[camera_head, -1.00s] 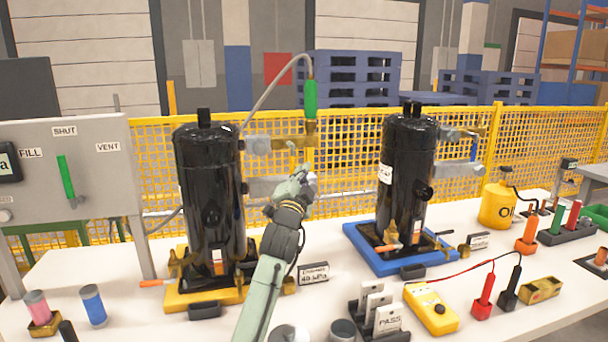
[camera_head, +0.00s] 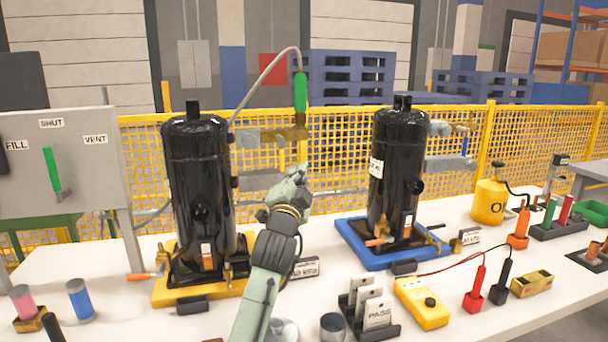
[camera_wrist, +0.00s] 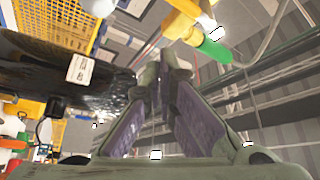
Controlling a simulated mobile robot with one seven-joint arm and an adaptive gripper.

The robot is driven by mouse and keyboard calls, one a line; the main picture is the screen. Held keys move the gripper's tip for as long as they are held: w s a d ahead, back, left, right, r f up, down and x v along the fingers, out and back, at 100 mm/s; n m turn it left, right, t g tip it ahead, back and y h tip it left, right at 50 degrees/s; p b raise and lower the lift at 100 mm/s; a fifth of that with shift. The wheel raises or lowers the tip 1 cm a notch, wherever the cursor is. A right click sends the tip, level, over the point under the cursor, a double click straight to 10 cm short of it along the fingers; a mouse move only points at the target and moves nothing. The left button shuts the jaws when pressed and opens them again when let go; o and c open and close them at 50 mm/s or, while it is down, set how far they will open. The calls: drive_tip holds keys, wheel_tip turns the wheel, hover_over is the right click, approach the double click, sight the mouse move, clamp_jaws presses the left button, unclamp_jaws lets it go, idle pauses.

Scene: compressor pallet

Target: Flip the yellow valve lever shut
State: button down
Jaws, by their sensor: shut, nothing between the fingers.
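The left black compressor (camera_head: 196,190) stands on a yellow tray (camera_head: 165,293). A pipe runs right from its top to a brass valve (camera_head: 290,133), under a green hose fitting (camera_head: 300,92). The yellow lever is hard to make out against the yellow fence in the head view. In the wrist view, a bright yellow part (camera_wrist: 188,8), probably the lever, shows at the brass body (camera_wrist: 180,27) beside the green fitting (camera_wrist: 213,52). My gripper (camera_head: 301,172) is shut and empty, just below the valve and apart from it. Its fingertips (camera_wrist: 165,62) point upward.
The right compressor (camera_head: 396,165) stands on a blue tray (camera_head: 350,243), with a blue lever on its pipe. A yellow mesh fence (camera_head: 345,150) runs behind. A panel with a green lever (camera_head: 52,170) is at left. A meter (camera_head: 420,303) and card holder crowd the table front.

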drive_tip(key=shift+s+a+b, duration=0.15)
drive_tip(key=shift+s, duration=0.7)
drive_tip(key=shift+s+a+b, duration=0.1)
drive_tip(key=shift+s+b, duration=0.05)
drive_tip(key=shift+s, duration=0.7)
